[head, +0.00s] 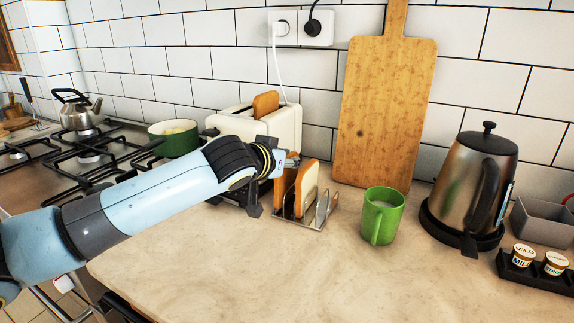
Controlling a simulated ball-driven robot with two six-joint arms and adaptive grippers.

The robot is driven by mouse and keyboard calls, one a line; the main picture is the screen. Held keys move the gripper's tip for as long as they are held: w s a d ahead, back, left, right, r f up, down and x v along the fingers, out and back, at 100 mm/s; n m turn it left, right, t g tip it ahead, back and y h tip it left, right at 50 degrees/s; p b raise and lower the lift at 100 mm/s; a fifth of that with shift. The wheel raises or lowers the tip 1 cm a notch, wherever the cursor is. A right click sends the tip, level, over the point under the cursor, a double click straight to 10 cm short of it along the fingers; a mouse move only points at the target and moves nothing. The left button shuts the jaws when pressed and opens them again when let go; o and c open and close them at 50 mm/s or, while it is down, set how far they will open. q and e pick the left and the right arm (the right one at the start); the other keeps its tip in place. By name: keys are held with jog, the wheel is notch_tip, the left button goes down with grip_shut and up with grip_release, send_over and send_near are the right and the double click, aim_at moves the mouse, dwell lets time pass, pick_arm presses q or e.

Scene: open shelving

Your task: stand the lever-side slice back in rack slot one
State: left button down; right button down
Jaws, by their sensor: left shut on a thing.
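The metal toast rack (316,222) stands on the counter in front of the toaster. One bread slice (308,186) stands upright in it. My left gripper (284,164) is at the rack's left end, shut on a browned slice (280,190) whose visible part hangs below the fingers. The held slice's lower edge overlaps the rack's left side; I cannot tell whether it is inside a slot. The cream toaster (283,128) is behind my gripper, partly hidden by it. Another slice (265,104) sticks out of its top. My right gripper is not in view.
A green mug (382,216) stands just right of the rack. A kettle (473,190) and a dark tray (535,270) with small tubs are farther right. A cutting board (385,115) leans on the wall. The front counter (260,275) is clear.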

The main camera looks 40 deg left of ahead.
pick_arm(q)
jog(key=shift+f, duration=0.25)
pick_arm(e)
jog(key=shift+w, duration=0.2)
pick_arm(q)
jog(key=shift+f, duration=0.1)
jog(key=c, duration=1.5)
grip_release()
jog(key=shift+o, duration=0.8)
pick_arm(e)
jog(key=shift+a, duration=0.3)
